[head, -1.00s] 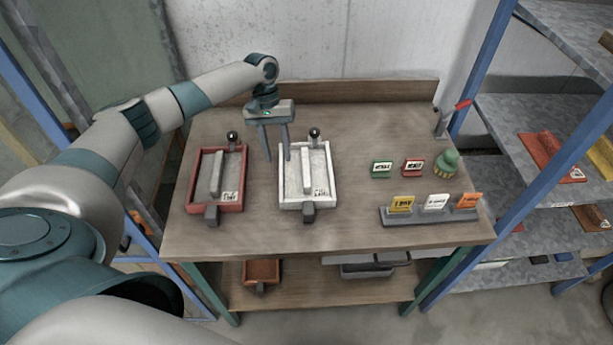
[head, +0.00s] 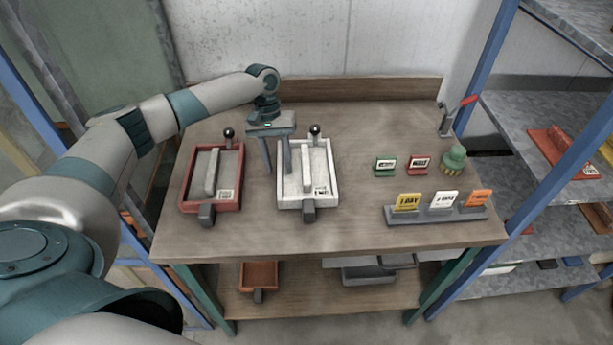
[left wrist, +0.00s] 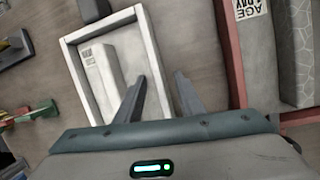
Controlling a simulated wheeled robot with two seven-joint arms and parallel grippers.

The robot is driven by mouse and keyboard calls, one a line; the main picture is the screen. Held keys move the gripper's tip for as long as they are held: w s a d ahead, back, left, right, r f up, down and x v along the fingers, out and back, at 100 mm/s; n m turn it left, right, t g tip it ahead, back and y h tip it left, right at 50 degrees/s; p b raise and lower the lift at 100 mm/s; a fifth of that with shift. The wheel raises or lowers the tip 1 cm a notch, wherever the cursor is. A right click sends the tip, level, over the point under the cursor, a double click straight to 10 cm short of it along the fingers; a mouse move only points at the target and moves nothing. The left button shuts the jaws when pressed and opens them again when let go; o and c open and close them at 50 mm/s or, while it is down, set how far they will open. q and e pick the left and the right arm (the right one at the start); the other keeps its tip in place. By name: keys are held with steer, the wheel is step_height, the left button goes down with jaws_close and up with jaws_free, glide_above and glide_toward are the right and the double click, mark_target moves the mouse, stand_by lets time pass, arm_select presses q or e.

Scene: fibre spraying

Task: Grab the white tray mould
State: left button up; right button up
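The white tray mould (head: 333,190) lies on the table, right of a similar red tray mould (head: 239,190). It has a raised grey-white bar inside, a black ball knob at the back and a dark block at the front. My left gripper (head: 277,173) is open and points down at the white tray's left wall. In the left wrist view, the white tray's wall (left wrist: 150,48) runs between the two open fingertips (left wrist: 160,78). I cannot tell how deep the fingers reach beside the wall. Nothing is held. My right gripper is not in view.
Right of the white tray stand a green tag block (head: 385,166), a red tag block (head: 418,164) and a green knobbed object (head: 454,160). In front is a grey card holder (head: 436,215) with three cards. Bare table lies between these and the tray.

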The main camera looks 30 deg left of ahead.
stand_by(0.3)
arm_select(q)
jaws_close()
steer(key=shift+w+r, duration=0.1)
steer(key=shift+r, duration=0.05)
